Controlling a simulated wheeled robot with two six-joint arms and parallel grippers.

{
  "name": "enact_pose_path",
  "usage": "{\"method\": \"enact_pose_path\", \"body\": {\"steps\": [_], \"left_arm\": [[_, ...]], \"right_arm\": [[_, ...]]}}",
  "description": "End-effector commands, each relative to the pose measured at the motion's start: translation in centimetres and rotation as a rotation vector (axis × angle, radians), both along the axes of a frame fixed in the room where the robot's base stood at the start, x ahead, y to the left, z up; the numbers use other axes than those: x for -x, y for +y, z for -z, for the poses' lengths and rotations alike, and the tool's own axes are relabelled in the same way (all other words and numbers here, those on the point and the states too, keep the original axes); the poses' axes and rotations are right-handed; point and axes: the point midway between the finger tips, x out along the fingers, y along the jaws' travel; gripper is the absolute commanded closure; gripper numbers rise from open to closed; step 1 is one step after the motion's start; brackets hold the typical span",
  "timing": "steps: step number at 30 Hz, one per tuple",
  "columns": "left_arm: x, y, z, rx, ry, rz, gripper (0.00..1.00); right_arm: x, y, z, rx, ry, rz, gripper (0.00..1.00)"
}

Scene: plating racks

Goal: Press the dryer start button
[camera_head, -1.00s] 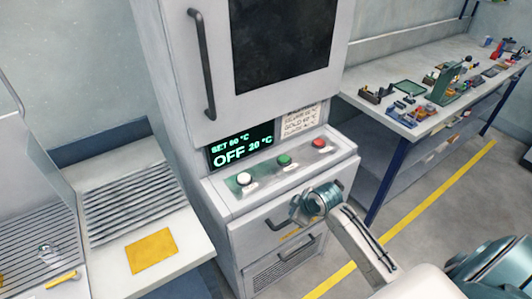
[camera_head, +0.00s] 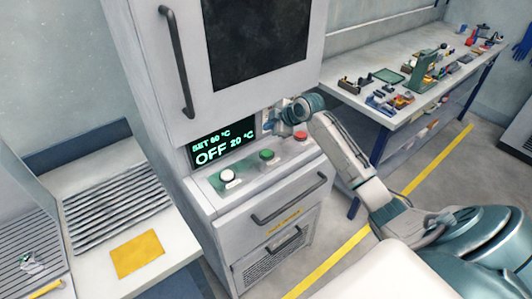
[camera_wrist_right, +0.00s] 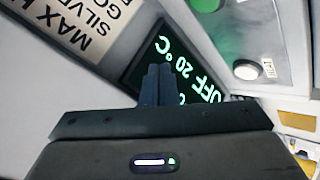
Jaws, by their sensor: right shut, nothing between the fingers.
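The dryer (camera_head: 262,215) is a tall grey cabinet with a dark window. Its display (camera_head: 222,147) reads SET 60 °C, OFF 20 °C. My right gripper (camera_head: 269,124) is shut and empty, above and behind the green button, close to the panel and apart from the buttons. In the right wrist view its closed fingers (camera_wrist_right: 157,85) overlap the display; the green button (camera_wrist_right: 205,4) and white button (camera_wrist_right: 247,69) show at upper right.
Drawer handles (camera_head: 288,199) stick out below the ledge, and a long door handle (camera_head: 176,62) above. A printed sign (camera_wrist_right: 75,28) is beside the display. A workbench (camera_head: 405,105) with small parts stands right. A ribbed rack (camera_head: 115,205) and yellow card (camera_head: 137,254) lie left.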

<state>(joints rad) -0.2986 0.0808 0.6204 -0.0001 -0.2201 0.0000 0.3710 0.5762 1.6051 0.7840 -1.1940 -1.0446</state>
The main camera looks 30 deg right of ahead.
Motion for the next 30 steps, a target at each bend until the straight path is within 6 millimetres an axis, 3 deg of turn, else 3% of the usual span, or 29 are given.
{"method": "enact_pose_path", "body": {"steps": [11,23,30], "left_arm": [[0.2,0.0,1.1,0.0,0.002,0.0,0.64],[0.2,-0.1,5.7,0.001,0.002,0.0,0.64],[0.2,-0.2,6.6,0.002,0.002,-0.001,0.64]], "right_arm": [[0.0,0.0,1.4,0.0,0.002,0.001,1.0],[0.0,0.0,6.8,-0.001,0.002,0.001,1.0],[0.0,0.0,8.7,-0.001,0.0,0.001,1.0]]}}
